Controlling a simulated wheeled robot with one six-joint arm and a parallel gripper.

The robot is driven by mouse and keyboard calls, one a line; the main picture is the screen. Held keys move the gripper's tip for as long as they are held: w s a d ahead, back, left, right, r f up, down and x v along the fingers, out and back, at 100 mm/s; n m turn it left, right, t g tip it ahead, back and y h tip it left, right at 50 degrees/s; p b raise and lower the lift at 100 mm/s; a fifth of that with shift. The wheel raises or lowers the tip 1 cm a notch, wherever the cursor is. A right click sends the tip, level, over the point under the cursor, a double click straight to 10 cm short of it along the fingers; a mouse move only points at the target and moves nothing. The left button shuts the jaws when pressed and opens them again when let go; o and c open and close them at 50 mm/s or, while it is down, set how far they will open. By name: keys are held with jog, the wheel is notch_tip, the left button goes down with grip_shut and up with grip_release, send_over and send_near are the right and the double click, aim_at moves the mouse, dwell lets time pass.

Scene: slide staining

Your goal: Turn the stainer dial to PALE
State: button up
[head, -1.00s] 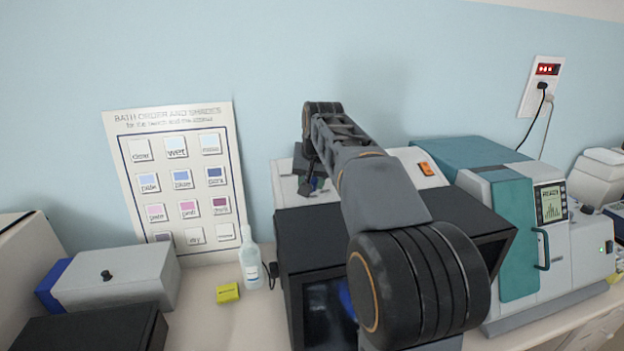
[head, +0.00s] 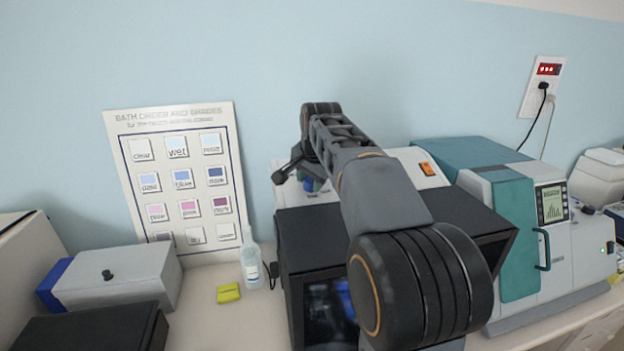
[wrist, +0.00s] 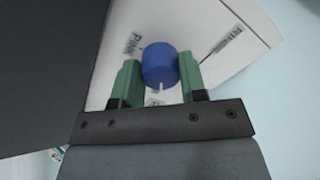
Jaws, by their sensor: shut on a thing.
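The stainer dial (wrist: 160,60) is a blue round knob on a white panel in the wrist view. My gripper (wrist: 159,72) is shut on it, with one green finger on each side. A white pointer mark on the dial faces the gripper's palm, at the bottom of the picture. The label PINK shows on the panel left of the dial, and a partly readable label beginning with R shows at right. In the head view the white stainer (head: 423,163) stands behind my arm, and the dial is mostly covered.
A black box (head: 293,252) with a dark glass front stands before the stainer. A teal and white machine (head: 518,235) is at right. A shade poster (head: 182,180) leans on the wall at left, with a bottle (head: 250,262) and yellow block (head: 228,292) in front.

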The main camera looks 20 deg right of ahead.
dwell(0.4)
jog(key=o, duration=0.9)
jog(key=v, duration=1.3)
jog(key=shift+s+r, duration=0.15)
jog(key=shift+r, duration=0.25)
